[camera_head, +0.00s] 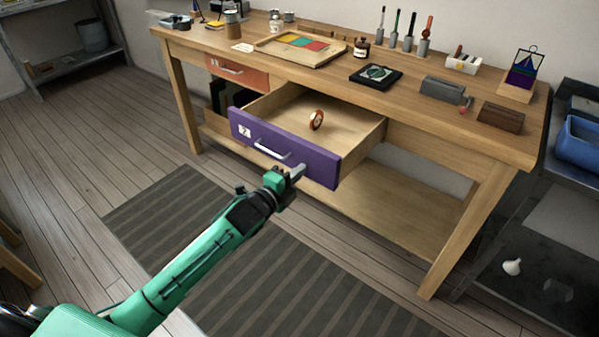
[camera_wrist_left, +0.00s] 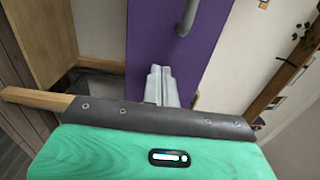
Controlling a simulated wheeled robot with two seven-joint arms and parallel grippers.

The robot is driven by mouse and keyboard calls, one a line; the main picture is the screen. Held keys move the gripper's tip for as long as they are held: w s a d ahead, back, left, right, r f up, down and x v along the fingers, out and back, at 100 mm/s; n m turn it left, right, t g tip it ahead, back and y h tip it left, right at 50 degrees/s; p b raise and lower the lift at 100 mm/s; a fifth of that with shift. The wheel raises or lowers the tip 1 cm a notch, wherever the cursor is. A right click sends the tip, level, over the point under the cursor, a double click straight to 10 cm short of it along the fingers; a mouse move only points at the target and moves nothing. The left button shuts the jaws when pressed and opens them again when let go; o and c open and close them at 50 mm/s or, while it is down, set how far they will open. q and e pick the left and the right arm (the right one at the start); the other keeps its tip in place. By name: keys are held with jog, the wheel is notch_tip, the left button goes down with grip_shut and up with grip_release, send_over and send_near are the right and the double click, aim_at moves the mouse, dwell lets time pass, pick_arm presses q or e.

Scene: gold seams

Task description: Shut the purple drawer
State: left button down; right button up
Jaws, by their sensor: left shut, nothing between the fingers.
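The purple drawer (camera_head: 280,146) is pulled out of the wooden workbench, with its front facing me. Its silver handle (camera_head: 272,150) sits in the middle of the front, and a small white label is to the left of it. A small round orange-brown object (camera_head: 316,120) stands inside the drawer. My left gripper (camera_head: 298,171) is shut and empty, at the lower right part of the purple front, right of the handle. In the left wrist view the shut fingers (camera_wrist_left: 160,85) point at the purple front (camera_wrist_left: 168,48); I cannot tell whether they touch it. My right gripper is not in view.
An orange drawer (camera_head: 237,70) to the left is shut. The bench top (camera_head: 330,78) holds a tray, tools in holders and small blocks. A dark shelf with a blue bin (camera_head: 580,140) stands at right. A striped rug (camera_head: 180,215) covers open floor in front.

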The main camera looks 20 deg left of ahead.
pick_arm(q)
jog(key=shift+w+d, duration=0.15)
jog(key=shift+w, duration=0.2)
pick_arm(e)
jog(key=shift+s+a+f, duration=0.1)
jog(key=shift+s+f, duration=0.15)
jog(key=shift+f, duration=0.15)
pick_arm(q)
jog(key=shift+w, duration=0.1)
